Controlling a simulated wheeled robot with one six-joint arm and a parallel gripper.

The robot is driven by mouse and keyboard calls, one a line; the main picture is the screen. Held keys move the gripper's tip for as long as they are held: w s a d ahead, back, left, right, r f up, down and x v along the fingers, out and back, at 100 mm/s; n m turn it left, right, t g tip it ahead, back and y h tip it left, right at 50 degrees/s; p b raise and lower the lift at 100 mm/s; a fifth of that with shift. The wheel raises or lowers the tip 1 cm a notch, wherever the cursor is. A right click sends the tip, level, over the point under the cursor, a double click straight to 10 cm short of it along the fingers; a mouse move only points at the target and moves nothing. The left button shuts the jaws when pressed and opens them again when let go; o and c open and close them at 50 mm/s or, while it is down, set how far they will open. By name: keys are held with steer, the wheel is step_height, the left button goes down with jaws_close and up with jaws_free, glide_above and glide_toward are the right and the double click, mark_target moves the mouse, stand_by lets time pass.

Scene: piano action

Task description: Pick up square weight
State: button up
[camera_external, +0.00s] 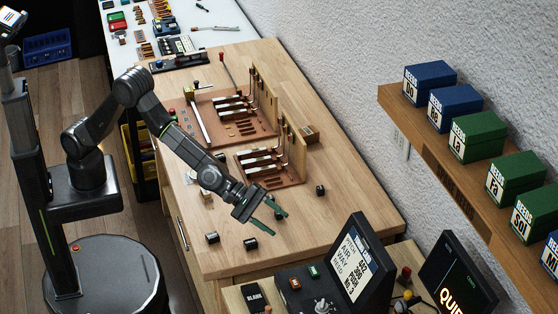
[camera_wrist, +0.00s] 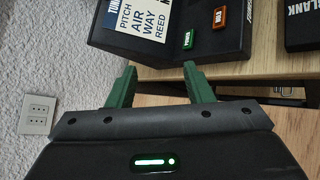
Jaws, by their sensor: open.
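Small dark weights with pale tops or labels lie on the wooden table (camera_external: 357,218). One dark weight (camera_external: 250,243) is near the front edge, another (camera_external: 212,238) is left of it, and a third (camera_external: 320,190) lies to the right. I cannot tell for sure which is the square weight. My gripper (camera_external: 278,222) has green fingers, spread apart and empty, above the table among these weights. In the wrist view the fingers (camera_wrist: 160,72) are apart with nothing between them, and no weight shows there.
Two piano action models (camera_external: 270,172) stand behind my gripper. A control console with a screen (camera_external: 357,265) is at the front; its panel also shows in the wrist view (camera_wrist: 160,45). A shelf (camera_external: 425,130) with blue and green reed boxes hangs on the right wall. Bare tabletop lies to the right.

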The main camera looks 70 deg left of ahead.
steer(key=w+m+g, duration=0.1)
steer(key=m, duration=0.3)
steer(key=m+g+y+p, duration=0.2)
steer(key=m+y+p, duration=0.1)
steer(key=m+y, duration=0.85)
glide_toward(320, 188)
steer(key=shift+m+h, duration=0.65)
steer(key=shift+h, duration=0.3)
steer(key=f, duration=0.1)
steer(key=w+a+f+p, duration=0.1)
steer(key=f, duration=0.1)
steer(key=shift+w+a+f+p, duration=0.2)
steer(key=shift+w+p, duration=0.2)
steer(key=shift+a+p+x, duration=0.1)
steer(key=shift+p+x, duration=0.35)
steer(key=shift+x, duration=0.85)
steer(key=shift+a+p+x, duration=0.15)
steer(key=shift+p+x, duration=0.25)
steer(key=shift+x, duration=0.95)
steer(key=shift+w+r, duration=0.1)
jaws_close()
